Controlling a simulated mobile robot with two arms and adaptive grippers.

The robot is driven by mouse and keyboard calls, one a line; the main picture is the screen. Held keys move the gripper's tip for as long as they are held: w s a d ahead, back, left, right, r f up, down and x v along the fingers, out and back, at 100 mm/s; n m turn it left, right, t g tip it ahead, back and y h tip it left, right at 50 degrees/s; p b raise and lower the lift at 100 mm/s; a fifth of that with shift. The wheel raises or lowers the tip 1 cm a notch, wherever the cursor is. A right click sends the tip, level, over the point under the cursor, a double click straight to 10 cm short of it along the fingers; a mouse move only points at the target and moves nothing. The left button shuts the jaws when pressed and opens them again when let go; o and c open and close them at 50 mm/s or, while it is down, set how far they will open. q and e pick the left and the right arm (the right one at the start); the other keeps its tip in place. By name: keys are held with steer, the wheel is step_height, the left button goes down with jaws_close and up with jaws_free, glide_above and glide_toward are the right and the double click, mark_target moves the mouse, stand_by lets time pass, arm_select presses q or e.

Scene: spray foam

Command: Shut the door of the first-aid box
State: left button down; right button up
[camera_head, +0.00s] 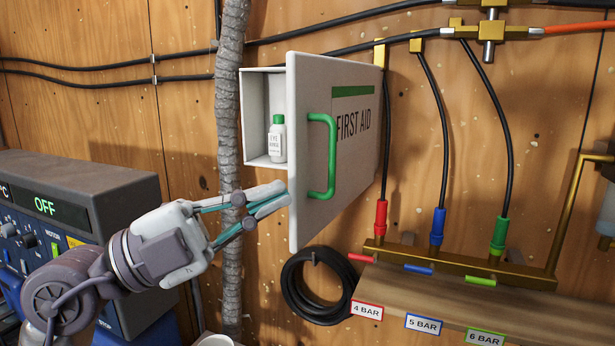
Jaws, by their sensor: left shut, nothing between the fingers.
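The first-aid box (256,106) is a white wall box. Its white door (350,157), marked FIRST AID with a green bar handle (323,156), stands open and angled out from the wall. A small white bottle with a green cap (277,140) stands inside the box on the left. My left gripper (285,196) is shut and empty. Its fingertips are at the lower left edge of the door, below the bottle; whether they touch the door I cannot tell. Part of the box's inside is hidden behind the door. My right gripper is not in view.
A grey wrapped pipe (229,150) runs down the wall left of the box. A machine with an OFF display (70,220) stands at the left. A black hose coil (296,288) hangs below the door.

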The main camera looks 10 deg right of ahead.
mark_target(330, 168)
arm_select(q)
steer(key=s+d+r+t+y, duration=0.1)
steer(key=s+r+t+y, duration=0.15)
steer(key=t+y, duration=0.2)
steer(key=shift+g, duration=0.45)
steer(key=w+d+p, duration=0.2)
steer(key=d+p, duration=0.1)
steer(key=w+d+p, duration=0.3)
steer(key=p, duration=0.1)
steer(key=shift+w+d, duration=0.2)
steer(key=shift+d, duration=0.15)
steer(key=shift+w+d+f, duration=0.1)
steer(key=shift+w+f, duration=0.05)
steer(key=shift+f, duration=0.05)
